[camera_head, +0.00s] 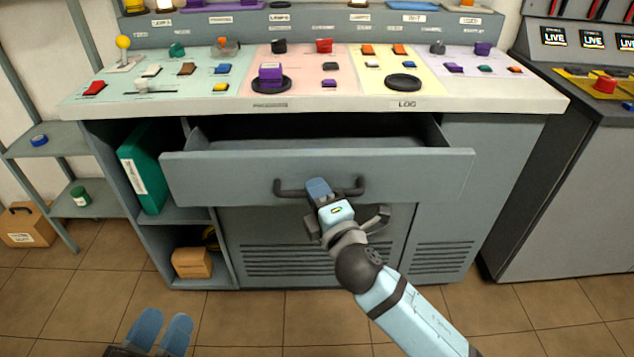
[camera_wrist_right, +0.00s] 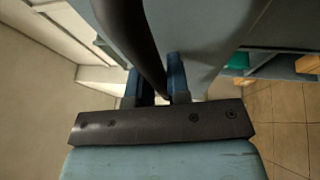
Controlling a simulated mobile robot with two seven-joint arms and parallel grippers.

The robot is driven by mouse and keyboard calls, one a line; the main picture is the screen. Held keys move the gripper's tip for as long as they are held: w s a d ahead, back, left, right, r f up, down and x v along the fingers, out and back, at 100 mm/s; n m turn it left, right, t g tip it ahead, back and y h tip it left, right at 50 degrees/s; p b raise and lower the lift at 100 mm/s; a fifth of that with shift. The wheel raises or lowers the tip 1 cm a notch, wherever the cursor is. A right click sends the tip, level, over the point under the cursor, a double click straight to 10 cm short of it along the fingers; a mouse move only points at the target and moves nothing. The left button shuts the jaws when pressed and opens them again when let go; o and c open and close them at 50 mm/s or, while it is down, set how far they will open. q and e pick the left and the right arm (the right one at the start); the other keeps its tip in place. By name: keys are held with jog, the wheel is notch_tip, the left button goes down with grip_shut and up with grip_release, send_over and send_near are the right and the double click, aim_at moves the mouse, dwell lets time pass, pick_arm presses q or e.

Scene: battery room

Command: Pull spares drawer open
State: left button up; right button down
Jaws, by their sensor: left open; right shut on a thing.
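The spares drawer (camera_head: 245,176) is a wide grey drawer under the console top. It stands pulled out part way, and its dark inside shows behind the front panel. A dark bar handle (camera_head: 290,189) runs across the middle of the front. My right gripper (camera_head: 317,188) is shut on the handle. In the right wrist view the two blue fingers (camera_wrist_right: 160,80) lie on either side of the dark handle bar (camera_wrist_right: 138,42). My left gripper (camera_head: 160,328) is open and empty at the bottom left of the head view, above the floor and away from the drawer.
The console top (camera_head: 330,103) with several buttons and knobs overhangs the drawer. A green binder (camera_head: 142,168) and a cardboard box (camera_head: 191,262) sit on open shelves left of it. A shelf rack (camera_head: 50,140) stands further left, another grey console (camera_head: 570,190) at right. The tiled floor in front is clear.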

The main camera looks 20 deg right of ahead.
jog(key=shift+s+a, duration=0.15)
jog(key=shift+s, duration=0.4)
jog(key=shift+s+a, duration=0.15)
jog(key=shift+s, duration=0.35)
jog(key=c, duration=1.4)
grip_release()
jog(key=shift+s+f, duration=0.1)
